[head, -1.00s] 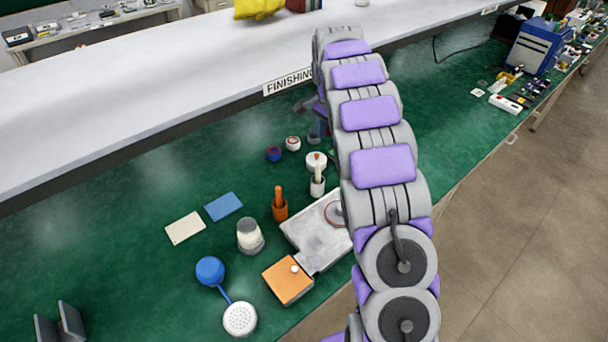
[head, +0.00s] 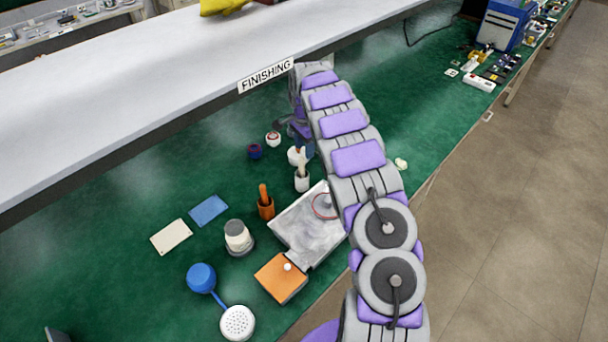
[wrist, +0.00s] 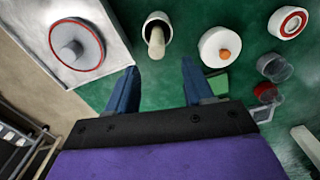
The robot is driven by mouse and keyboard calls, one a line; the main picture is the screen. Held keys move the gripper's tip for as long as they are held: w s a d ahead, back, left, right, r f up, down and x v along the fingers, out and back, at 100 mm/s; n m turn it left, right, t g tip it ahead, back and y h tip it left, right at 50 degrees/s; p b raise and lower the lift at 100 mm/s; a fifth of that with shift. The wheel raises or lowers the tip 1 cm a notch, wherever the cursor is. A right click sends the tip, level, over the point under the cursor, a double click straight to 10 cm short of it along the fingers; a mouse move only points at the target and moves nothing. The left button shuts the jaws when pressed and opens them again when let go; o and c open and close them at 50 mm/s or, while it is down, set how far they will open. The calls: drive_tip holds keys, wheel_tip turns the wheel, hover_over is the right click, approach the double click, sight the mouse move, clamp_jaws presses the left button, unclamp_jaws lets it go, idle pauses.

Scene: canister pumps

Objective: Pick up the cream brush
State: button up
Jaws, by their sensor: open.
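The cream brush (head: 302,167) stands handle up in a white cup (head: 302,183) on the green bench. In the wrist view the cream handle (wrist: 157,42) leans out of the cup's dark mouth, beyond my fingertips and roughly in line with the gap between them. My gripper (wrist: 158,78) is open, with two blue fingers and nothing between them. In the head view my gripper (head: 300,130) is small and partly hidden by my arm, close behind the cup.
A white round container (wrist: 220,48) with an orange knob stands beside the cup. A grey metal unit (head: 308,225) with a red-ringed disc lies on the other side. An orange holder (head: 266,208) with an orange handle stands nearby. A white shelf (head: 120,90) overhangs the bench.

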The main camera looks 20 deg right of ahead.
sight(302, 164)
drive_tip(key=a+f, duration=0.1)
drive_tip(key=f, duration=0.1)
drive_tip(key=shift+a+f+b, duration=0.3)
drive_tip(key=shift+a+f, duration=0.05)
drive_tip(key=shift+a, duration=0.05)
drive_tip(key=f, duration=0.2)
drive_tip(key=d+f+b, duration=0.1)
drive_tip(key=f, duration=0.2)
drive_tip(key=shift+s+d, duration=0.15)
drive_tip(key=shift+d, duration=0.05)
drive_tip(key=shift+a+r, duration=0.15)
drive_tip(key=shift+a, duration=0.3)
drive_tip(key=shift+c, duration=0.3)
drive_tip(key=shift+a, duration=0.15)
drive_tip(key=shift+c, duration=0.7)
drive_tip(key=c, duration=0.3)
drive_tip(key=shift+d, duration=0.35)
clamp_jaws()
